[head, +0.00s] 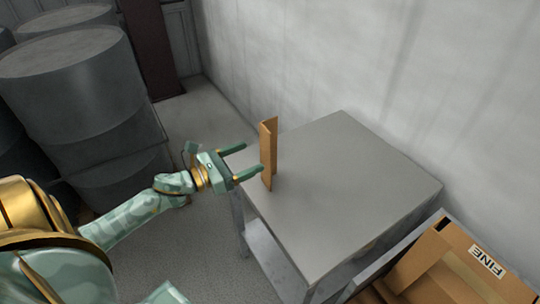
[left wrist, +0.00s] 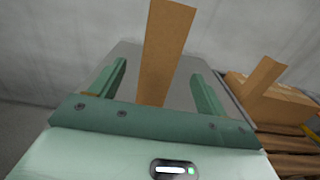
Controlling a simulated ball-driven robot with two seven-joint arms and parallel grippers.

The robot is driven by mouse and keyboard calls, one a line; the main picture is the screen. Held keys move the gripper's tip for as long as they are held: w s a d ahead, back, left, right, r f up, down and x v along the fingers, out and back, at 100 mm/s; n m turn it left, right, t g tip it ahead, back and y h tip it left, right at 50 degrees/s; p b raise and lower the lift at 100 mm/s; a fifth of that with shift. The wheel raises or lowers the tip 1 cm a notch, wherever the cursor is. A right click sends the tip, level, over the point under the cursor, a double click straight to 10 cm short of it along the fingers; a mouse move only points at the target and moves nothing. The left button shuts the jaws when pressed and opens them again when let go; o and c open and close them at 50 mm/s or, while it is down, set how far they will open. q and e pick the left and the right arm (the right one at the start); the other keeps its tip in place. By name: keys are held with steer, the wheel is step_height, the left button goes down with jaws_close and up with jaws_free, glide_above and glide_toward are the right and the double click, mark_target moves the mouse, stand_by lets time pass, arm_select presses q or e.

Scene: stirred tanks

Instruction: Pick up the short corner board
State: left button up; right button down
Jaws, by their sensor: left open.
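The short corner board (head: 269,153) is a brown, L-shaped strip standing upright near the left edge of a grey table (head: 345,190). My left gripper (head: 253,161) is open, with its fingers pointing at the board from the left; in the head view the fingertips are close beside it. In the left wrist view the board (left wrist: 163,50) rises between the two open fingers (left wrist: 160,80), with gaps on both sides. Its lower end is hidden there behind the gripper body. My right gripper is not in view.
A cardboard box (head: 440,262) labelled FINE stands at the lower right, past the table. In the left wrist view another upright brown piece (left wrist: 264,75) shows by the boxes. Grey drums (head: 75,90) stand at the left. A wall runs behind the table, whose top is otherwise bare.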

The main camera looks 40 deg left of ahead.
mark_target(266, 150)
arm_select(q)
steer(key=b+x, duration=0.1)
steer(key=x, duration=0.8)
steer(key=shift+w, duration=0.1)
steer(key=shift+c, duration=0.2)
steer(key=c, duration=1)
